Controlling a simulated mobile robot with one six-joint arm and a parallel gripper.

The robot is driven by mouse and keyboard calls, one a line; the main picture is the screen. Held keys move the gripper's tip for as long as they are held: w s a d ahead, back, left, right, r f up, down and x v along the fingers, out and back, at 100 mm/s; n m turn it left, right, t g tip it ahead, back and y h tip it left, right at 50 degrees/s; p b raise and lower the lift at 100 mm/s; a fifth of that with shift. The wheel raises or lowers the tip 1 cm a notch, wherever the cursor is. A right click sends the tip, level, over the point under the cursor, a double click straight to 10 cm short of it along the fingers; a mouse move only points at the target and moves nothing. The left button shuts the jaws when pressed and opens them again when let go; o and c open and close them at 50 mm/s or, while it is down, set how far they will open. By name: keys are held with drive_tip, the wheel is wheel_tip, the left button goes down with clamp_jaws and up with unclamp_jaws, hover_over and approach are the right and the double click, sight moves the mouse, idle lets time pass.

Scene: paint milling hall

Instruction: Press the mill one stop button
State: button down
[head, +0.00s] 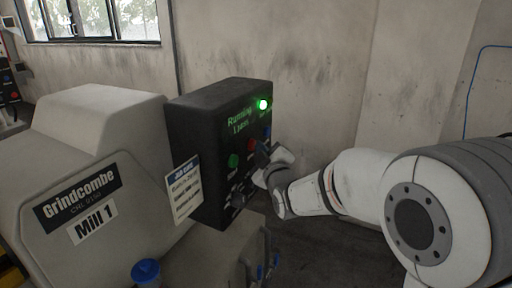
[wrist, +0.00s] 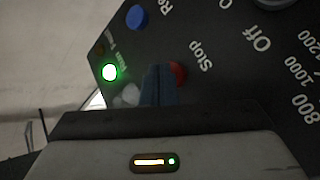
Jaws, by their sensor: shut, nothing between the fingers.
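The mill one control box (head: 190,140) is a dark panel on the side of the machine. Its red stop button (head: 250,145) sits between a green button (head: 233,160) and a blue button (head: 267,131). In the wrist view the red button (wrist: 179,73) is beside the word "Stop". My gripper (head: 261,153) is shut and empty, close in front of the panel at the red button. In the wrist view its dark fingers (wrist: 158,78) cover the left part of the button. I cannot tell whether they touch it. The display reads "Running", and a green lamp (head: 264,104) is lit.
The pale mill housing (head: 100,150) bears a "Mill 1" label (head: 93,229). A job card (head: 184,190) hangs on the box's left edge. A dark knob (head: 238,196) sits low on the panel. A blue-capped item (head: 146,271) stands at the front. Open floor lies to the right.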

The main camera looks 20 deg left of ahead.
drive_tip(key=shift+a, duration=0.25)
idle(0.5)
drive_tip(key=shift+d+b, duration=0.85)
drive_tip(key=shift+b, duration=0.05)
drive_tip(key=shift+s+d+b, duration=0.15)
drive_tip(key=shift+d+b, duration=0.5)
drive_tip(key=shift+d, duration=0.6)
drive_tip(key=shift+s+d+b, duration=0.1)
drive_tip(key=shift+d+b, duration=0.5)
drive_tip(key=shift+d, duration=0.65)
